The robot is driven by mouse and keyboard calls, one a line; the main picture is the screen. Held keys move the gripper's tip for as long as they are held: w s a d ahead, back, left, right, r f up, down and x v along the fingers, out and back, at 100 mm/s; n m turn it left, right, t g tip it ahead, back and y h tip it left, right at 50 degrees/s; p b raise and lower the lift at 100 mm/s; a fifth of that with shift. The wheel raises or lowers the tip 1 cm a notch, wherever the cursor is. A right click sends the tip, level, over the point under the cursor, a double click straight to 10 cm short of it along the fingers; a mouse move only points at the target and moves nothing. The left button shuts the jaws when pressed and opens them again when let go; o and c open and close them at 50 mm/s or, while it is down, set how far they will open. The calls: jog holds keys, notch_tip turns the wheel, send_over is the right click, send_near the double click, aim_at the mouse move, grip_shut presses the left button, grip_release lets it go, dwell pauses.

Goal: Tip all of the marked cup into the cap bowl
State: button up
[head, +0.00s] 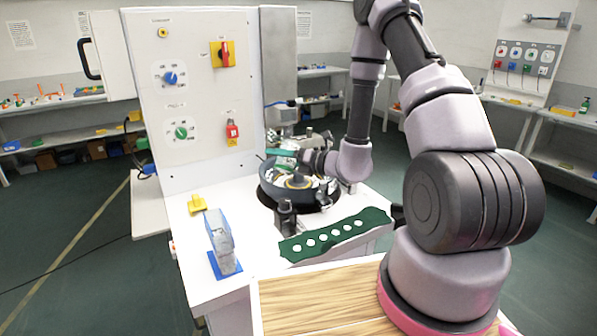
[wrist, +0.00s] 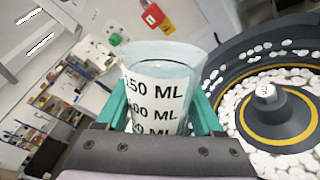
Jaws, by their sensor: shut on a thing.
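My gripper (wrist: 163,110) has its green fingers on both sides of the marked cup (wrist: 160,92), a clear cup with black "150 ML" and lower marks. Its contents cannot be made out. The cap bowl (wrist: 228,88) is a dark round bowl to the right of the cup in the wrist view, with many white caps around a grey hub and a yellow ring. In the head view my gripper (head: 285,157) is over the far left part of the cap bowl (head: 271,190). The cup is small and mostly hidden there.
A white panel (head: 195,100) with knobs and a red switch stands behind the bowl on the left. A clear and blue stand (head: 222,245), a yellow block (head: 196,204) and a green strip with holes (head: 335,235) are on the white machine top near the bowl.

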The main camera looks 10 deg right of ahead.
aim_at(283, 158)
jog(key=shift+r+m, duration=0.35)
jog(key=shift+m, duration=0.55)
dwell(0.3)
jog(key=shift+f+m+g, duration=0.25)
jog(key=shift+f+m, duration=0.1)
jog(key=shift+m, duration=0.4)
jog(key=shift+f+m+g, duration=0.25)
jog(key=shift+f+m, duration=0.1)
jog(key=shift+m, duration=0.4)
dwell(0.6)
jog(key=shift+w+d+r+m, duration=0.4)
jog(key=shift+w+d+m, duration=0.15)
jog(key=shift+w+m, duration=0.25)
dwell(0.4)
jog(key=shift+w+d+f+m+g+y, duration=0.15)
jog(key=shift+w+f+m+g+y, duration=0.2)
jog(key=shift+m, duration=0.4)
jog(key=shift+d+f+m+g+y, duration=0.15)
jog(key=shift+f+m, duration=0.3)
jog(key=shift+m, duration=0.3)
dwell(0.8)
jog(key=shift+w+r+m, duration=0.2)
jog(key=shift+r+m, duration=0.4)
jog(key=shift+r, duration=0.2)
